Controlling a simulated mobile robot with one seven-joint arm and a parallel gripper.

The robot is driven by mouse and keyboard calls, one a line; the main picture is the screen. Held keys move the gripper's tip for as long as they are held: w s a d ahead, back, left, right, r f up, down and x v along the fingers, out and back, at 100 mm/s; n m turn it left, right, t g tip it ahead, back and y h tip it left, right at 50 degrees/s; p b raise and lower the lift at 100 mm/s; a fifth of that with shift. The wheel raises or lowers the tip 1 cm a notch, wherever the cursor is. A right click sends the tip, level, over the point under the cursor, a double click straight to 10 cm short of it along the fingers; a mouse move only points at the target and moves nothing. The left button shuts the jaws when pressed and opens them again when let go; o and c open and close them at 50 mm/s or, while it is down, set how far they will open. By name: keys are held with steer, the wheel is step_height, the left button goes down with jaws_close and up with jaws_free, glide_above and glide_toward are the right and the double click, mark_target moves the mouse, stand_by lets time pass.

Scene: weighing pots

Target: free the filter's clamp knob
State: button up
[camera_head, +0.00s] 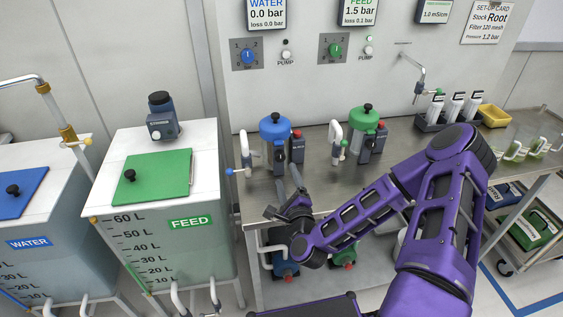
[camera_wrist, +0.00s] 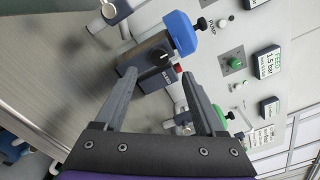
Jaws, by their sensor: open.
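Two filters stand on the steel bench. The blue-lidded filter (camera_head: 275,128) has a black knob (camera_head: 276,116) on top; its blue lid also shows in the wrist view (camera_wrist: 180,33) with the black knob (camera_wrist: 202,23). The green-lidded filter (camera_head: 364,119) also has a black knob (camera_head: 367,106) on top. In the wrist view its green lid (camera_wrist: 219,114) is partly behind a finger. My gripper (camera_head: 288,182) is open and empty, in front of and below the blue-lidded filter. In the wrist view my fingertips (camera_wrist: 161,76) point toward that filter's dark body, apart from the knob.
Dark housings with red buttons (camera_head: 297,134) stand beside the filters. Valve pipes (camera_head: 244,150) rise to their left. The panel wall (camera_head: 310,90) is close behind. At right are a bottle rack (camera_head: 432,124) and a yellow tray (camera_head: 494,116). The FEED tank (camera_head: 120,145) is at left.

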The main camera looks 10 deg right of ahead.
mark_target(280, 159)
steer(key=w, duration=0.7)
steer(key=shift+w, duration=0.35)
jaws_close()
